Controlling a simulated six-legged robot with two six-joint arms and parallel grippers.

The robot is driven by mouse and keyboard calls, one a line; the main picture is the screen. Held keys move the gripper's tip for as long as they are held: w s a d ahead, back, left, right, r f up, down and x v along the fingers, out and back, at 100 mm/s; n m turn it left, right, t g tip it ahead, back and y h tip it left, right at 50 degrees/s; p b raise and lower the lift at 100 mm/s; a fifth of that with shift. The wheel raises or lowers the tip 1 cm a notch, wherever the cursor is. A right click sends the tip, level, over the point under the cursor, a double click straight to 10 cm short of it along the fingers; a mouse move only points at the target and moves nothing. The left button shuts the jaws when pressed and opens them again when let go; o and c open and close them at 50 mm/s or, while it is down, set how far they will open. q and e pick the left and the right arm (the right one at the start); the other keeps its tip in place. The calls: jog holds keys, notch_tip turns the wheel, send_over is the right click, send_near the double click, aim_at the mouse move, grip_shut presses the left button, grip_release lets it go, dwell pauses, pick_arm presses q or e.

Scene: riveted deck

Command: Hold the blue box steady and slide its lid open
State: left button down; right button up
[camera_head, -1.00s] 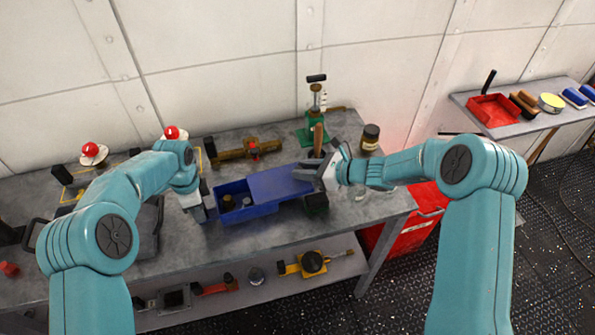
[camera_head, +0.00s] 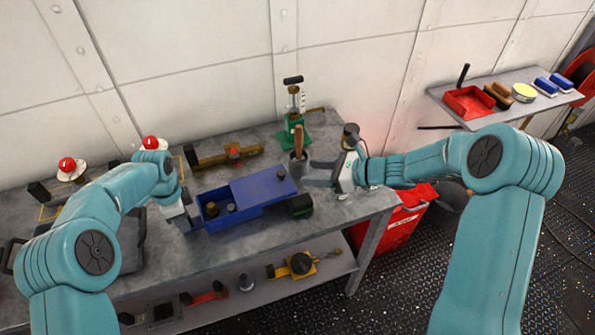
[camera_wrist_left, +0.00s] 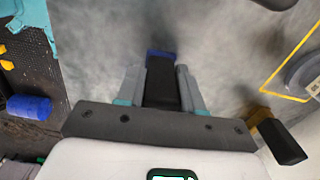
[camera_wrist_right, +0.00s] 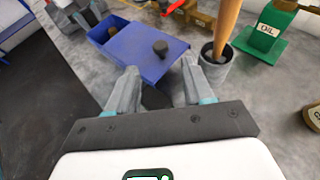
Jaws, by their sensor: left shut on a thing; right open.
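The blue box (camera_head: 221,221) sits on the grey workbench with its left part open, showing small dark and brass-coloured pieces inside. Its blue lid (camera_head: 262,190), with a dark knob, is slid to the right and covers the other part; it also shows in the right wrist view (camera_wrist_right: 138,58). My left gripper (camera_head: 190,217) is at the box's left end, shut on it; its left wrist view shows a dark part with a blue edge (camera_wrist_left: 162,53) between the fingers. My right gripper (camera_head: 316,174) is open and empty, just right of the lid's right end and apart from it.
A grey cup (camera_wrist_right: 216,68) with a wooden-handled tool stands behind the lid's right end. A green oil stand (camera_head: 294,135) and brass tool (camera_head: 225,156) are behind.

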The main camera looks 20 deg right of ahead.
pick_arm(q)
jog(key=shift+s+f, duration=0.1)
jog(key=shift+f, duration=0.1)
pick_arm(e)
jog(key=shift+v, duration=1.75)
pick_arm(q)
jog(key=c, duration=0.6)
grip_release()
jog(key=shift+c, duration=0.2)
jog(key=shift+w, duration=0.2)
pick_arm(e)
jog(key=shift+w, duration=0.1)
pick_arm(q)
jog(key=shift+r, duration=0.1)
